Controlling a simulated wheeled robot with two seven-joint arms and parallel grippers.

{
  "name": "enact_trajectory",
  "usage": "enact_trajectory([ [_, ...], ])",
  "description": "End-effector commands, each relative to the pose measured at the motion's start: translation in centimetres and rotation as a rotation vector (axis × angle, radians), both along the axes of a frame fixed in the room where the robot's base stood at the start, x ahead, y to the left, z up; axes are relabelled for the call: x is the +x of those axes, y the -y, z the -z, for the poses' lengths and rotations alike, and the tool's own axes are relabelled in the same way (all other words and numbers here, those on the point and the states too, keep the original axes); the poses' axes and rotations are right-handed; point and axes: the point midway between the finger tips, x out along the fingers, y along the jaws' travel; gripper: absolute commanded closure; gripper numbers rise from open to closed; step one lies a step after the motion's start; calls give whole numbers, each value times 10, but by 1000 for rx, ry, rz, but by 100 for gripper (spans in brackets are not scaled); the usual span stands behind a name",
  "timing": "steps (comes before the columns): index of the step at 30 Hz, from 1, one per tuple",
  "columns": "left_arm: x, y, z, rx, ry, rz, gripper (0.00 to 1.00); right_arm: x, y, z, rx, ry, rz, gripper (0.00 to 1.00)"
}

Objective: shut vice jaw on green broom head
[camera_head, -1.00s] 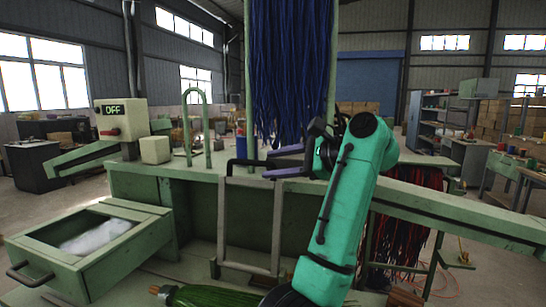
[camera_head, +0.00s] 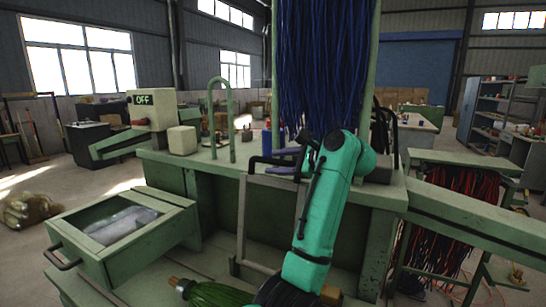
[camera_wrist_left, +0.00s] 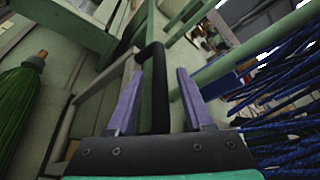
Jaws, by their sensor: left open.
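The green broom head (camera_head: 220,293) lies at the bottom of the head view, with a wooden end on its left. It also shows at the left of the left wrist view (camera_wrist_left: 17,110). A grey upright frame (camera_head: 241,215), which looks like the vice jaw, stands at the bench front with a black handle (camera_head: 253,161) on top. My left gripper (camera_head: 275,161) has its purple fingers at this handle. In the left wrist view the fingers are open on either side of the black handle (camera_wrist_left: 159,95), with gaps visible. My right gripper is out of view.
A green bench carries a control box marked OFF (camera_head: 152,110) and a green hoop (camera_head: 211,125). An open drawer (camera_head: 88,258) juts out at the left. Blue bristles (camera_head: 325,60) hang above the bench. Red and dark strands (camera_head: 440,235) hang on a rack at the right.

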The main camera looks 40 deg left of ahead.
Motion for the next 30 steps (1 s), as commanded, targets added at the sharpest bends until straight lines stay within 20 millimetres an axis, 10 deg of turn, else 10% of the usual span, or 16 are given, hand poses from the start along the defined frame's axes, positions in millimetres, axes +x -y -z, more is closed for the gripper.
enact_trajectory([
  [11,0,-18,5,0,0,1,48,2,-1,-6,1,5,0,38],
  [16,-1,-18,5,1,0,1,100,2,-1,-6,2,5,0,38],
  [30,-1,-18,4,1,1,0,100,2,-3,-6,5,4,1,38],
])
